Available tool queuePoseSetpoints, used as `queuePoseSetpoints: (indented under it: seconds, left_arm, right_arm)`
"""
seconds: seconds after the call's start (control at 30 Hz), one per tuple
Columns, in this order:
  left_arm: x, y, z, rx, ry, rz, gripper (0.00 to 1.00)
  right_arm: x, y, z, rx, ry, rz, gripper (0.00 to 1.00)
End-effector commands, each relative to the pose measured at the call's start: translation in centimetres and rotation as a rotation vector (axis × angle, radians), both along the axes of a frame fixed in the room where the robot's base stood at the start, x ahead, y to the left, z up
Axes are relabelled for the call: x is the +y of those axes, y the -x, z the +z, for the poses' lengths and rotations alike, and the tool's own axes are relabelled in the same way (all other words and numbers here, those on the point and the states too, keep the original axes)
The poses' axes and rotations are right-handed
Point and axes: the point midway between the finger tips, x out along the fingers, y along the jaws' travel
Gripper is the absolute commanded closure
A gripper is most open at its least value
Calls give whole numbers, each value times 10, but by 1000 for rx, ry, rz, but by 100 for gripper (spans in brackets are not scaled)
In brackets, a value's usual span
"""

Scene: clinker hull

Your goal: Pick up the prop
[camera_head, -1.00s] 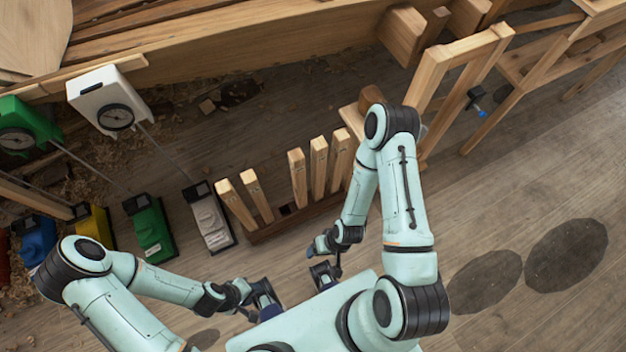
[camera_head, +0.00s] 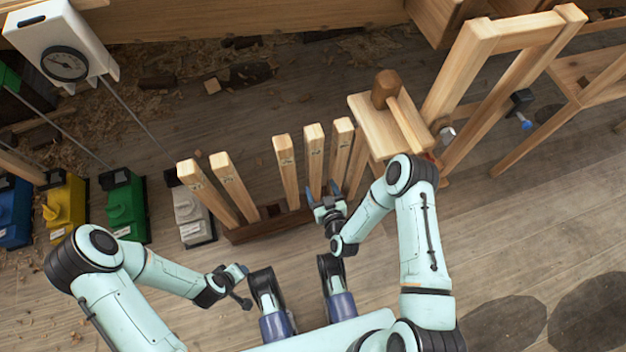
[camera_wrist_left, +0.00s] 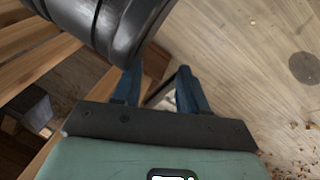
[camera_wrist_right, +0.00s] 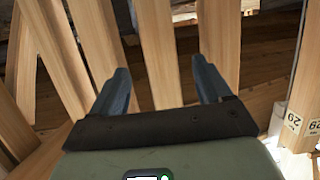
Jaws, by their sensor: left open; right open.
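Several upright light-wood props, such as this one (camera_head: 314,155), stand leaning in a low dark wooden rack (camera_head: 265,227); which one the task means cannot be told. My right gripper (camera_head: 323,190) is open at the right end of the rack, beside the lower part of the props there. In the right wrist view, a prop (camera_wrist_right: 158,50) shows between and beyond the open fingers (camera_wrist_right: 160,85); whether they touch it cannot be told. My left gripper (camera_wrist_left: 158,80) is open and empty, low at the left, away from the rack.
A wooden bench with a mallet (camera_head: 386,88) and a wooden trestle (camera_head: 470,75) stand right of the rack. Coloured boxes, including a green one (camera_head: 124,205) and a white one (camera_head: 192,213), stand left. Wood shavings lie behind. The floor at the lower right is clear.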

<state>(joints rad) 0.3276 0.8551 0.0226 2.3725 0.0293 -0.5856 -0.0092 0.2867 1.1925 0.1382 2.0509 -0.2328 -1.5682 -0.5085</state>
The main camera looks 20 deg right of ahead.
Motion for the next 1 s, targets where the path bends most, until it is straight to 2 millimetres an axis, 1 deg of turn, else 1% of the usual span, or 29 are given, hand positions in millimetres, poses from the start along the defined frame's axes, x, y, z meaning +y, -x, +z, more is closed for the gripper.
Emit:
queuePoseSetpoints:
  seconds: [0.03, 0.1, 0.37, 0.5, 0.63, 0.77, 0.97, 1.0]
  left_arm:
    - [1, 5, -8, 19, 1, 2, 57]
    - [2, 12, -13, 40, 1, 2, 57]
    - [3, 25, -25, 86, 5, 4, 57]
    - [6, 43, -41, 146, 7, 9, 57]
    - [8, 56, -50, 191, 11, 12, 57]
    - [9, 63, -53, 213, 12, 14, 57]
    - [9, 63, -52, 213, 12, 14, 57]
    - [9, 63, -52, 213, 12, 14, 57]
  right_arm:
    - [0, -10, -4, -3, 0, -1, 22]
    - [1, -19, -7, -2, -1, 0, 22]
    - [1, -37, -12, 0, -1, 0, 22]
    - [2, -56, -17, 0, -2, -1, 22]
    - [3, -73, -21, -1, -2, -1, 22]
    - [3, -80, -23, 0, -2, 0, 22]
    - [3, -80, -22, 1, -2, 0, 22]
    - [3, -80, -22, 1, -2, 0, 35]
